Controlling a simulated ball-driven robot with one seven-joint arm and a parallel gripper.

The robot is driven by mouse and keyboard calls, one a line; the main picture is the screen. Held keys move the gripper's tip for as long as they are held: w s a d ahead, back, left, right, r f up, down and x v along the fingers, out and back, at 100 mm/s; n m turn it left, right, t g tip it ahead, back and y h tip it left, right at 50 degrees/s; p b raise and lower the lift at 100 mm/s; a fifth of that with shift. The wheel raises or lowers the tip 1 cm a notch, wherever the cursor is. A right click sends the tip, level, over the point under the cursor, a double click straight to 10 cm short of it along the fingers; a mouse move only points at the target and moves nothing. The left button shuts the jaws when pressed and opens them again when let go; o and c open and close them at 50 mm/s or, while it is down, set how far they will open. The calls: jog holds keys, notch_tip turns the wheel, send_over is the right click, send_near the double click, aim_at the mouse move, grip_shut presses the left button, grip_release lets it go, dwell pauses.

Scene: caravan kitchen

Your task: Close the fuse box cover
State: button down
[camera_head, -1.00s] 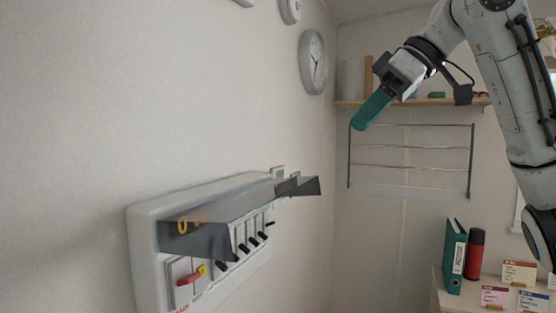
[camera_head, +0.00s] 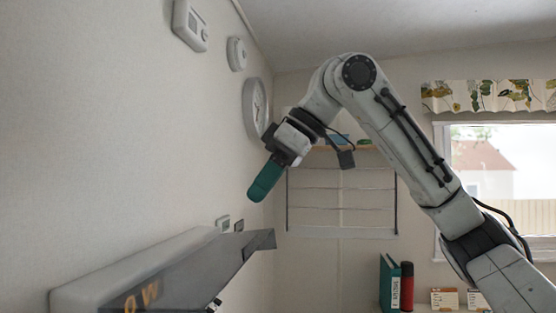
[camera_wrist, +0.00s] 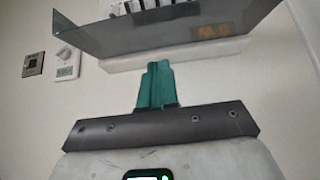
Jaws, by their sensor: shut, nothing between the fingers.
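The fuse box (camera_head: 120,272) is a white housing on the left wall, low in the head view. Its grey see-through cover (camera_head: 200,270) is raised and sticks out from the wall, with orange marks on it. In the wrist view the cover (camera_wrist: 165,32) spans the top, with dark switches partly showing behind it. My gripper (camera_head: 264,182) has green fingers, shut and empty. It is above the cover's outer right end in the head view, apart from it. In the wrist view the green fingers (camera_wrist: 157,82) point toward the cover.
A thermostat (camera_head: 190,26), a round device (camera_head: 236,54) and a clock (camera_head: 255,108) hang higher on the wall. Small wall plates (camera_head: 223,222) sit just beyond the fuse box. A wire rack (camera_head: 340,205), a green binder (camera_head: 388,284) and a red flask (camera_head: 407,287) are at the back.

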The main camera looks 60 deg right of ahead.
jog(key=shift+w+f+p, duration=0.2)
jog(key=shift+f+p, duration=0.3)
jog(key=shift+f, duration=2.25)
